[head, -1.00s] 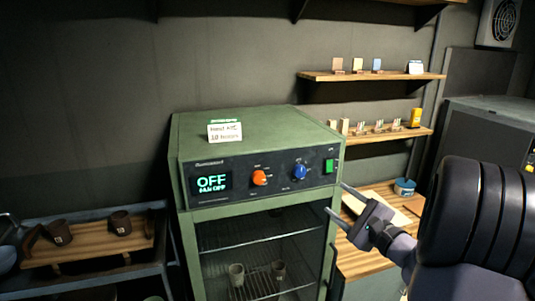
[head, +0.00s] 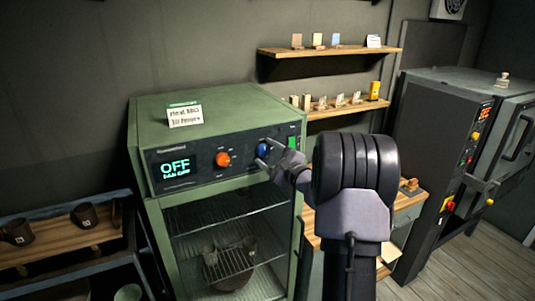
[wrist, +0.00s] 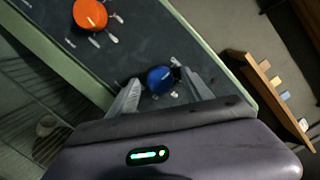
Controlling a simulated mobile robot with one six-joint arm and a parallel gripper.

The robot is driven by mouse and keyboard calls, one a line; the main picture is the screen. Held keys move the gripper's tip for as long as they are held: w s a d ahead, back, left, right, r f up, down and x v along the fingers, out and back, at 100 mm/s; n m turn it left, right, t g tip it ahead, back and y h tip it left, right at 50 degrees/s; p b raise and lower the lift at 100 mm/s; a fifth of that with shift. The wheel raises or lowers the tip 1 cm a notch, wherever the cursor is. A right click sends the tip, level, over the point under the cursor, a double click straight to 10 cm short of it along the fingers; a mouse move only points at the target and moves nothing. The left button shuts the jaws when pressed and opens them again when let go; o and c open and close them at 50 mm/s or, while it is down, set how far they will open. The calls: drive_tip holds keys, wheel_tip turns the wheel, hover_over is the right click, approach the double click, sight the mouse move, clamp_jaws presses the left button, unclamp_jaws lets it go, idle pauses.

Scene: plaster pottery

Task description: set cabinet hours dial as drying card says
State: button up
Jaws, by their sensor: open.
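The green drying cabinet (head: 215,105) stands in the middle of the head view. Its dark panel has a display (head: 176,168) reading OFF with a smaller blurred line below. An orange dial (head: 223,159) and a blue dial (head: 263,150) sit right of the display; their labels are too small to read. The drying card (head: 185,116) stands on the cabinet top, its writing blurred. My gripper (head: 268,155) is open at the blue dial. In the wrist view, the blue dial (wrist: 160,79) lies between the fingertips, and the orange dial (wrist: 90,14) is at upper left. Contact cannot be told.
A green switch (head: 293,143) is at the panel's right end. Pots stand on the rack inside the cabinet. A cart with dark pots (head: 82,214) is at left. Wall shelves (head: 330,50) with small samples hang behind, and a dark kiln (head: 440,140) stands at right.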

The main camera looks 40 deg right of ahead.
drive_tip(key=shift+c, duration=0.2)
clamp_jaws()
drive_tip(key=shift+f, duration=0.1)
drive_tip(key=m+b, duration=0.1)
drive_tip(key=m, duration=0.3)
drive_tip(key=m+t+h, duration=0.1)
drive_tip(key=m, duration=0.5)
drive_tip(key=m+h+p, duration=0.1)
drive_tip(key=m+p, duration=0.1)
drive_tip(key=m, duration=0.4)
drive_tip(key=shift+p, duration=0.35)
drive_tip(key=m+h+p, duration=0.1)
drive_tip(key=m+p, duration=0.2)
drive_tip(key=m, duration=0.2)
drive_tip(key=shift+a+m, duration=0.1)
drive_tip(key=shift+m, duration=0.2)
drive_tip(key=shift+f+m+p, duration=0.1)
drive_tip(key=shift+m+p, duration=0.25)
drive_tip(key=shift+m, duration=0.05)
